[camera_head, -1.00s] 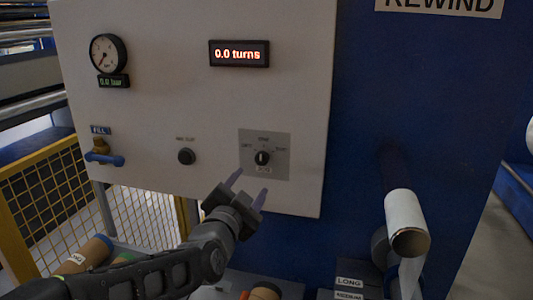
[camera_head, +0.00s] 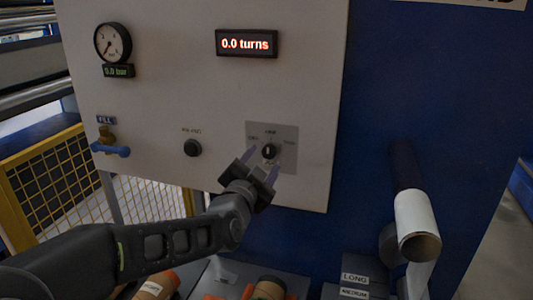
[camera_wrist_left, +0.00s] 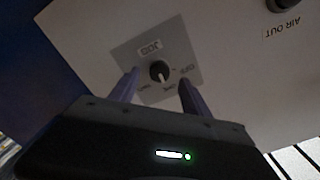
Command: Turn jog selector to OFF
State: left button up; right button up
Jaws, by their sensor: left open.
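The jog selector is a black knob (camera_head: 268,151) on a grey square plate (camera_head: 287,133) low on the white panel. Small labels ring it, too blurred to read surely in the head view. My left gripper (camera_head: 262,168) is open, its two purple fingers pointing up at the plate, one to each side just below the knob. In the left wrist view the knob (camera_wrist_left: 159,71) shows upside down between and beyond the fingertips (camera_wrist_left: 158,84), with a JOG label on the plate. The fingers look apart from the knob. My right gripper is not in view.
A white roll (camera_head: 416,220) sticks out at the right. Bins with cardboard cores (camera_head: 268,289) stand below.

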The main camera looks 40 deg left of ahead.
aim_at(268, 154)
pick_arm(q)
jog(key=shift+p+x, duration=0.4)
jog(key=shift+x, duration=1.5)
jog(key=shift+c, duration=0.4)
grip_shut()
